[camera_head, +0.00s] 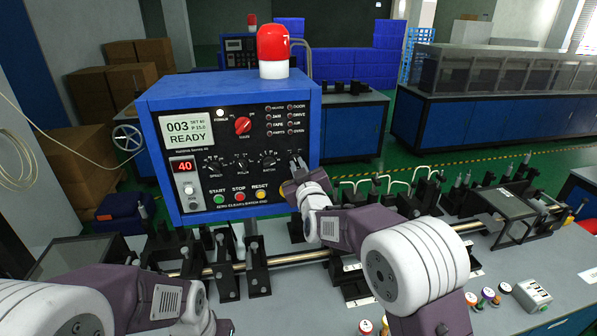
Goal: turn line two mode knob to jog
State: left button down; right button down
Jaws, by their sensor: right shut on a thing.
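A blue control box (327,110) with a black front panel stands behind the bench. Its screen (188,131) reads 003 and READY. A red knob (243,125) sits at the upper middle of the panel. Black knobs form a lower row, among them a left one (213,164), a middle one (242,164) and another (268,160). My right gripper (296,166) is at the right end of this row, shut on a small knob there. The gripper covers most of that knob and its label, so its setting cannot be read. My left gripper is out of view; only my left arm shows.
Green, red and yellow buttons (240,197) line the panel's bottom. A red beacon (273,52) tops the box. A metal shaft with black brackets (258,264) crosses the bench in front. Small coloured-top cylinders (487,294) stand at the lower right.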

jog(key=shift+a+r+m+b, duration=0.1)
jog(key=shift+m+b, duration=2.15)
jog(key=shift+m, duration=0.3)
jog(key=shift+a+r+m+b, duration=0.1)
jog(key=shift+m+b, duration=2.1)
jog(key=shift+m, duration=0.35)
jog(key=shift+r, duration=0.1)
jog(key=c, duration=1.7)
grip_release()
jog(key=shift+o, duration=1)
jog(key=shift+f, duration=0.2)
